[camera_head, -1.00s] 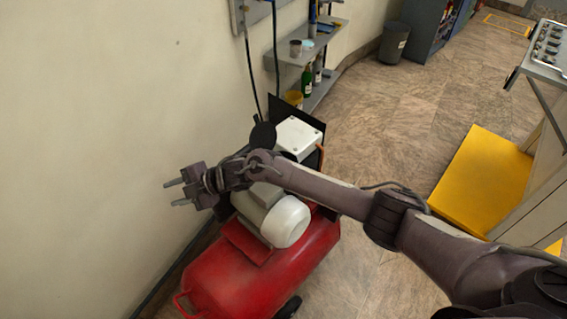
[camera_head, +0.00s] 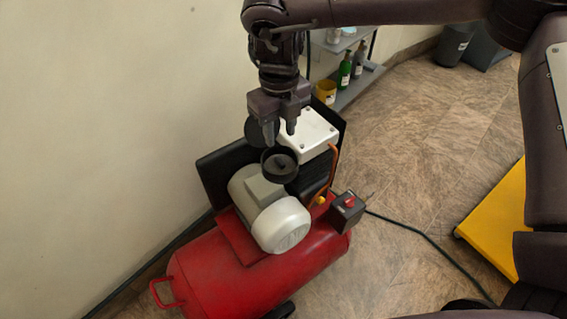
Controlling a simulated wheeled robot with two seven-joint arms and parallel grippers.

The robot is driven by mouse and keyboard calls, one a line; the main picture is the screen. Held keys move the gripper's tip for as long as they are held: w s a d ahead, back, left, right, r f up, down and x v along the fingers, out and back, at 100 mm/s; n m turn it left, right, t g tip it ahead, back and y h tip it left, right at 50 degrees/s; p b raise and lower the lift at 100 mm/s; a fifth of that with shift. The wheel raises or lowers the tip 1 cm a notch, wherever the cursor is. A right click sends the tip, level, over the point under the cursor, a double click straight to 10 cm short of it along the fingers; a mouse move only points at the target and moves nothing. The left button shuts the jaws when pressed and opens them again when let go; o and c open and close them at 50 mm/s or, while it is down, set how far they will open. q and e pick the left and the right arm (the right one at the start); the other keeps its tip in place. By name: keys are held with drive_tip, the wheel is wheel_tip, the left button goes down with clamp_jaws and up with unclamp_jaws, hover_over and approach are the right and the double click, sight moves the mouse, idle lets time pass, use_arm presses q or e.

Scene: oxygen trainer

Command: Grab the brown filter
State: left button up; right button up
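My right gripper (camera_head: 280,131) points down above the compressor, its two fingers apart with nothing between them. Just below the fingertips is a dark round cup-like part (camera_head: 280,166) with a small knob in its middle. A second dark round part (camera_head: 256,132) shows partly behind the gripper. Both look black or very dark brown, so I cannot tell for sure which is the brown filter. The fingers appear clear of the cup-like part. My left gripper is not in view.
The red compressor tank (camera_head: 245,272) carries a grey-white motor (camera_head: 279,224) and a white box (camera_head: 309,134). A small black switch box (camera_head: 346,212) sits at its right. A wall stands close on the left.

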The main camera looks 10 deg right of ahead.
sight(278, 158)
drive_tip(key=f, duration=0.2)
drive_tip(key=f+p, duration=0.1)
drive_tip(key=f, duration=0.4)
drive_tip(key=shift+a+f, duration=0.25)
drive_tip(key=shift+c, duration=0.2)
clamp_jaws()
